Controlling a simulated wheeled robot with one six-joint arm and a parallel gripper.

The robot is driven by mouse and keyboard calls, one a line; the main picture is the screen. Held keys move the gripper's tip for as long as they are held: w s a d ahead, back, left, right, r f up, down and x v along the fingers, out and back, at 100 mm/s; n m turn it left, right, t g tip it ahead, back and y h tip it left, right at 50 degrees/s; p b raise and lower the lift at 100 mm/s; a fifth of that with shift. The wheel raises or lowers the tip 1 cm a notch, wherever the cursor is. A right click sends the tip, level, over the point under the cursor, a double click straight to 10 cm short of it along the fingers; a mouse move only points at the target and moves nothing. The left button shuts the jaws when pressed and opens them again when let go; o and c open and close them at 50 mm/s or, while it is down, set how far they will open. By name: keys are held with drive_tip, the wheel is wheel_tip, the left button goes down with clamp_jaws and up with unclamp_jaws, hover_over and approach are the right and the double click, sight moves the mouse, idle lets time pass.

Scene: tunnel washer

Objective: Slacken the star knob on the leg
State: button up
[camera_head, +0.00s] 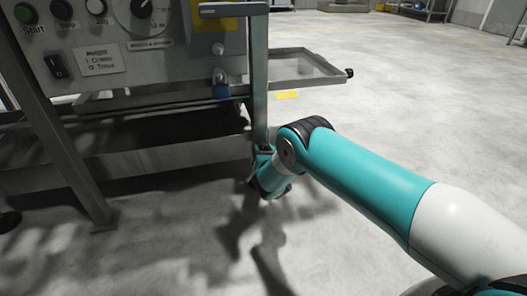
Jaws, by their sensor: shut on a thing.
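The grey upright leg (259,85) stands at the right end of the machine, near the middle of the view. My arm reaches in from the lower right, and my gripper (262,156) is at the lower part of this leg. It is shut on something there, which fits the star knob. My own wrist and the leg cover the fingertips, so the knob itself does not show. I cannot tell how the knob is turned.
The control panel (110,66) has several buttons and a dial. A grey tray frame (305,84) with a black end knob (350,73) juts right. Another slanted leg (60,130) stands left. The floor right is clear.

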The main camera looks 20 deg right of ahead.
drive_tip(key=shift+d, duration=0.1)
idle(0.3)
drive_tip(key=o, duration=0.9)
drive_tip(key=shift+s+p, duration=8.7)
drive_tip(key=shift+p, duration=0.8)
